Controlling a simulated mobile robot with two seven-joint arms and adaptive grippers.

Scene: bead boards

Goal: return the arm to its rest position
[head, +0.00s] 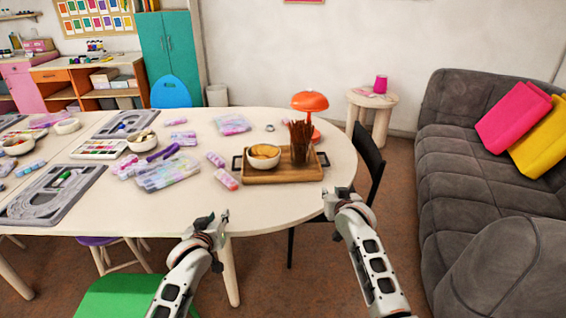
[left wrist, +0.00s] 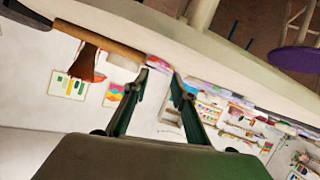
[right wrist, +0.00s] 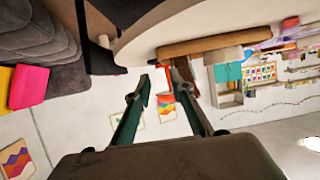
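My left gripper (head: 215,217) is in front of the table's near edge, lower middle of the head view. In the left wrist view its two fingers (left wrist: 160,77) stand apart with nothing between them. My right gripper (head: 337,194) is by the table's near right edge. In the right wrist view its fingers (right wrist: 160,80) are also apart and empty. Both forearms reach forward from the bottom of the head view. From the head view I cannot tell exactly how far either gripper is from the table edge.
The white table (head: 264,220) holds a wooden tray (head: 285,176) with a bowl and a cup of sticks, an orange lamp (head: 310,101), bead cases and grey boards (head: 50,195). A green chair (head: 115,298), black chair (head: 368,155) and grey sofa (head: 455,170) stand around.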

